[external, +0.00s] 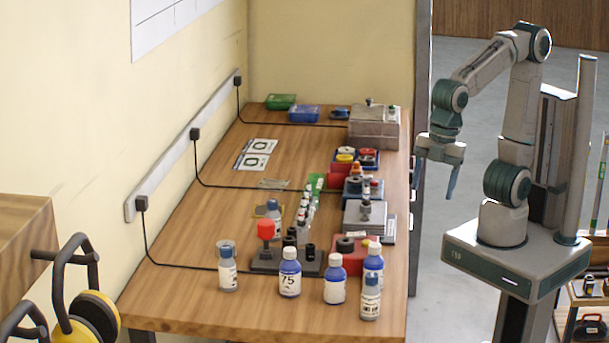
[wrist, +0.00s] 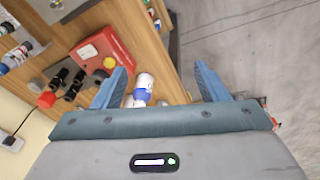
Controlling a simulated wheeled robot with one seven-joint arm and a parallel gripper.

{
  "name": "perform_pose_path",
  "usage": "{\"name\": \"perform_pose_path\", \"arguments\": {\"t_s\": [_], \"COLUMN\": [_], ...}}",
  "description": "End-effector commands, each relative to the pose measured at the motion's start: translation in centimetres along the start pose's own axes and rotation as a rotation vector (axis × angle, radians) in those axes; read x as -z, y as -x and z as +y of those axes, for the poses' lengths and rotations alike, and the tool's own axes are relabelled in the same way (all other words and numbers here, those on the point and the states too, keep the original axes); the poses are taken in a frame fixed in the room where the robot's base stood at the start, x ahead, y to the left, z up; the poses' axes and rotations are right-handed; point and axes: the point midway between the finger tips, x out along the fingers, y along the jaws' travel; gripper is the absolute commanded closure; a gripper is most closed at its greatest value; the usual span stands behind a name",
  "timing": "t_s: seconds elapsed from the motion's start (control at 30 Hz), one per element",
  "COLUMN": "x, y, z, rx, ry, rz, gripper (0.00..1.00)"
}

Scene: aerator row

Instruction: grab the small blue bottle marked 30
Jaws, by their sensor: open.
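My gripper (external: 436,178) is open and empty, off the table's right side. In the wrist view, its blue fingers (wrist: 160,84) are spread, with a white and blue bottle (wrist: 146,81) visible beyond and between them. More bottle parts show below it, partly hidden by my gripper.
A red box (wrist: 103,52) with a dark round part and a yellow one lies near the bottles.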

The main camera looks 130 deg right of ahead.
Motion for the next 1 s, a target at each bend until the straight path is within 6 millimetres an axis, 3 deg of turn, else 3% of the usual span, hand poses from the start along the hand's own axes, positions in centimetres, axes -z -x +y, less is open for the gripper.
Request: {"name": "perform_pose_path", "arguments": {"t_s": [0.03,0.3,0.5,0.7,0.87,1.0], "x": [1.9,10.7,15.7,17.9,17.8,17.1], "y": [-0.1,-1.0,-2.7,-3.7,-5.4,-8.2], "z": [0.7,4.0,5.4,6.0,6.0,6.0], "rx": [0.005,0.040,0.078,0.102,0.107,0.108], "ry": [0.091,0.626,0.954,1.112,1.132,1.131], "rz": [-0.020,-0.113,-0.168,-0.193,-0.197,-0.198], "gripper": [0.33,0.33,0.33,0.33,0.33,0.33]}}
